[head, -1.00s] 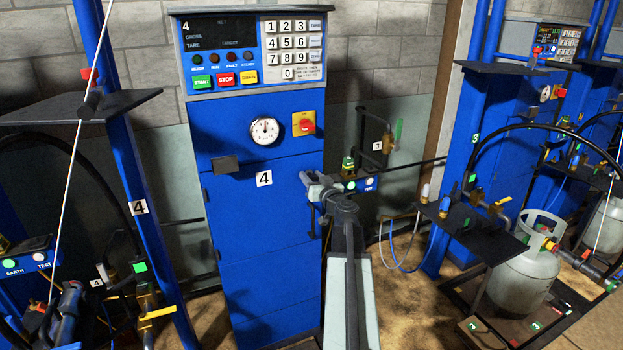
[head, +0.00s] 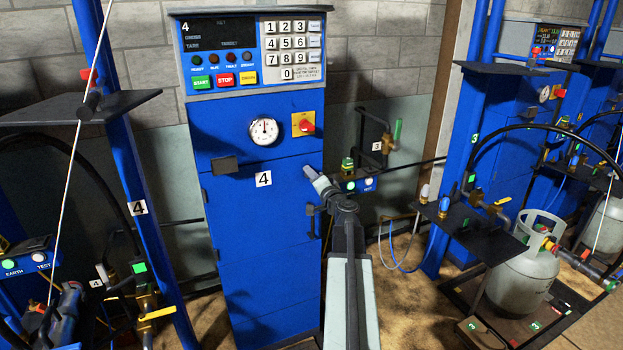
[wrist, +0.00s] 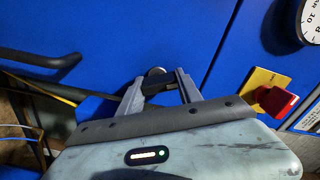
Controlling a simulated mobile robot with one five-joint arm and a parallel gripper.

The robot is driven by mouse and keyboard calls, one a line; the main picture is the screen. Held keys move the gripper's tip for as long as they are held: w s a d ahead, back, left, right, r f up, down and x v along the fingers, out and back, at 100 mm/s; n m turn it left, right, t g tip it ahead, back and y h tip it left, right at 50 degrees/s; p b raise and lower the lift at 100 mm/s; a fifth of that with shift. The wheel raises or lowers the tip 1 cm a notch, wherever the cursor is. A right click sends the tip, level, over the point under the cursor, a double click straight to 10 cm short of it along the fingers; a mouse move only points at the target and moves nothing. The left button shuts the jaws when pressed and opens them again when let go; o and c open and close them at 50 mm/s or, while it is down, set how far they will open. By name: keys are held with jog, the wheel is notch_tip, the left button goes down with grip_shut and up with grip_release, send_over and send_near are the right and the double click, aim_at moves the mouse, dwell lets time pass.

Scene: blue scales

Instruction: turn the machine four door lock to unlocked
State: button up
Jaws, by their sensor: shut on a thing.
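The blue machine four cabinet (head: 265,235) stands in the middle of the head view, marked with a white 4 label (head: 263,179). My gripper (head: 308,174) is at the right edge of its door and hides the door lock there. In the wrist view the door lock (wrist: 155,83) shows as a dark knob with a round silver part behind it, between the two grey fingers of my gripper (wrist: 158,88). The fingers are shut on the knob. I cannot read the lock's marked position.
A red switch on a yellow plate (head: 304,124) and a round gauge (head: 264,131) are above the lock. A black door handle (wrist: 40,58) shows at left in the wrist view. A test button box (head: 362,184) is close right of my gripper.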

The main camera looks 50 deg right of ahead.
jog(key=m, duration=0.5)
jog(key=shift+m, duration=0.4)
dwell(0.3)
jog(key=o, duration=1.4)
jog(key=shift+s, duration=0.1)
jog(key=v, duration=0.7)
jog(key=shift+s+a, duration=0.1)
jog(key=shift+s, duration=0.15)
